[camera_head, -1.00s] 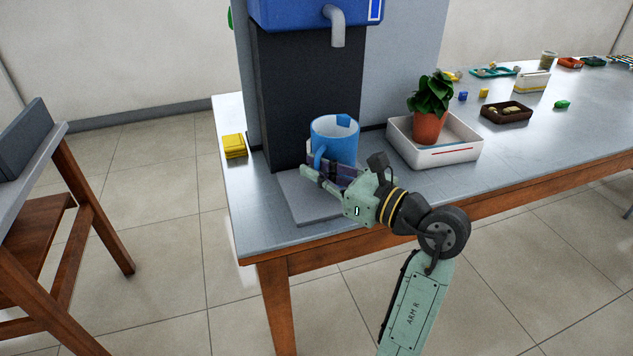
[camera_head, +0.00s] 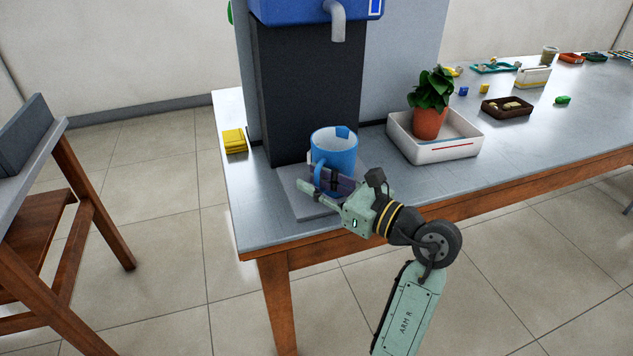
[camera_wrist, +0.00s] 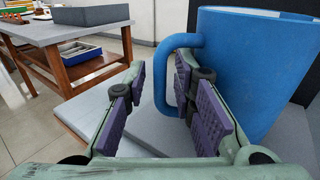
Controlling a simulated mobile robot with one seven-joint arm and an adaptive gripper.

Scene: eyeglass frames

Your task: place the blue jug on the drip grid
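The blue jug (camera_head: 336,146) is upright and appears to rest on the drip grid (camera_head: 304,208), a grey plate at the foot of the dark dispenser column; its base is partly hidden by my gripper. My gripper (camera_head: 318,186) is at the jug's near side. In the wrist view the jug (camera_wrist: 262,62) fills the right side, with its handle (camera_wrist: 163,82) between my two fingers (camera_wrist: 160,100). The fingers are apart. The right one passes inside the handle loop and the left one stands clear of the handle.
The dispenser spout (camera_head: 336,20) hangs above the jug. A white tray (camera_head: 440,152) with a potted plant (camera_head: 430,118) stands to the right. A yellow object (camera_head: 234,141) lies at the table's left edge. Small items lie farther right.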

